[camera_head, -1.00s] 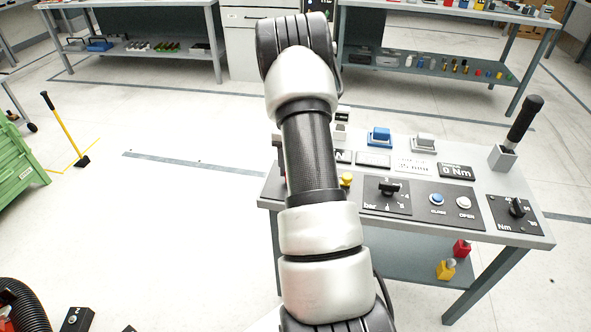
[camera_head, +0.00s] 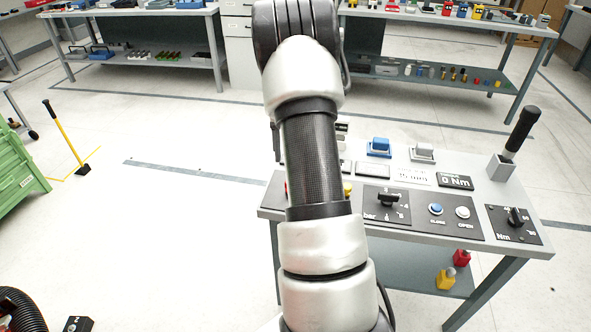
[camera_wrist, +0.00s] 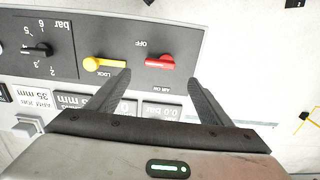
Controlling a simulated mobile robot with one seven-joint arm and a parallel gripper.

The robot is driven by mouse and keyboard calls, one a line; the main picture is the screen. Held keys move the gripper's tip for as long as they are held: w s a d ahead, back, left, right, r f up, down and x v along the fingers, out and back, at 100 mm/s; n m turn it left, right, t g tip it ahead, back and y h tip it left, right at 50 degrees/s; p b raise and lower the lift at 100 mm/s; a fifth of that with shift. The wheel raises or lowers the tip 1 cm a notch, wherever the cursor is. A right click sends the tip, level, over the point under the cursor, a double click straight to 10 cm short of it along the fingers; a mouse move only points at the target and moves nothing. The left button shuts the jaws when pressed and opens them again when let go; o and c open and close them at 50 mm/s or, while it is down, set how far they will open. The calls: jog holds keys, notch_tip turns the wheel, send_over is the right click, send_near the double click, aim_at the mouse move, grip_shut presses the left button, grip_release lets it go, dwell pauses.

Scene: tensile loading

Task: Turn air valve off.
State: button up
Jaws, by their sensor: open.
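The air valve is a red lever (camera_wrist: 160,62) on a dark panel in the wrist view. It lies roughly crosswise there, between the printed words OFF and AIR ON, which appear upside down. My gripper (camera_wrist: 159,77) is open and empty. Its two fingers reach toward the panel on either side of the red lever, with the lever just beyond the fingertips. I cannot tell the height gap. A yellow lever (camera_wrist: 103,64) marked LOCK sits left of it, close to the left fingertip. In the head view my arm hides the gripper and most of the valve area.
The console also carries a bar knob (camera_head: 389,201), blue CLOSE (camera_head: 436,209) and white OPEN (camera_head: 462,212) buttons, an Nm knob (camera_head: 515,217) and an upright black-handled lever (camera_head: 522,131). In the wrist view, display boxes (camera_wrist: 118,104) lie beneath the fingers.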

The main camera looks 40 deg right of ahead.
notch_tip(320, 180, up, 8)
jog(key=shift+f+p, duration=0.2)
jog(key=shift+p, duration=0.15)
